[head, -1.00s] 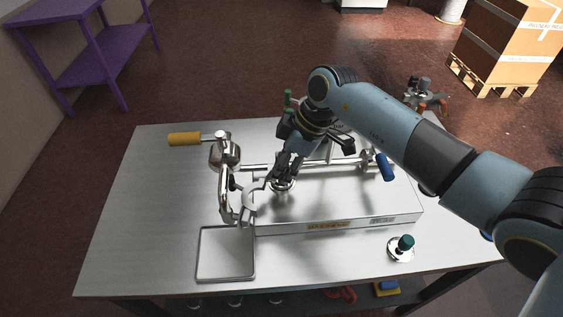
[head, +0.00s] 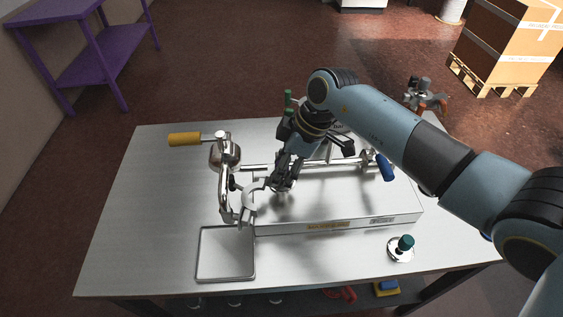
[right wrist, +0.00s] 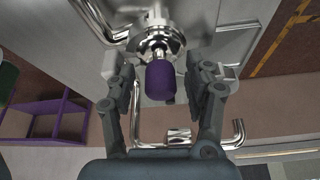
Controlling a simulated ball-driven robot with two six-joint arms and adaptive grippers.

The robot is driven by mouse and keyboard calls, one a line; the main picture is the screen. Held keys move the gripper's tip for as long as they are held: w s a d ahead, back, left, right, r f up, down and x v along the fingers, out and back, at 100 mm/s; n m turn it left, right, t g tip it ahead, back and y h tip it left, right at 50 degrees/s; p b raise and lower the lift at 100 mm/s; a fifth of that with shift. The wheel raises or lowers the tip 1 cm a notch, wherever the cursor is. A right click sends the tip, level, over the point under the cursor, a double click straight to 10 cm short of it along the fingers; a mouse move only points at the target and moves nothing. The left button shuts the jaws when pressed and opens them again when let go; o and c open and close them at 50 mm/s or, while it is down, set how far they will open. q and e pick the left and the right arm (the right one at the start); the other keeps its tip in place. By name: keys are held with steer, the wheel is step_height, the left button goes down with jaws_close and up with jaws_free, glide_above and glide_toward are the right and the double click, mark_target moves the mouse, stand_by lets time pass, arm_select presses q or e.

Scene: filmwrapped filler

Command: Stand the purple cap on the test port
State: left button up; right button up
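The purple cap (right wrist: 161,80) shows in the right wrist view, between the fingers of my right gripper (right wrist: 162,72), with a visible gap on both sides. Its far end meets a shiny chrome fitting (right wrist: 158,42), probably the test port; whether it is fully seated I cannot tell. In the head view my right gripper (head: 283,174) points down over the metal filler box (head: 340,205) and hides the cap. My left gripper is not in view.
A chrome tap assembly (head: 225,155) with a yellow handle (head: 185,139) stands left of the gripper. A rimmed tray (head: 201,256) lies at the front. A teal-topped chrome piece (head: 406,243) stands front right. The table's left side is clear.

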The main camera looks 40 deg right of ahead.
steer(key=v, duration=1.2)
stand_by(0.4)
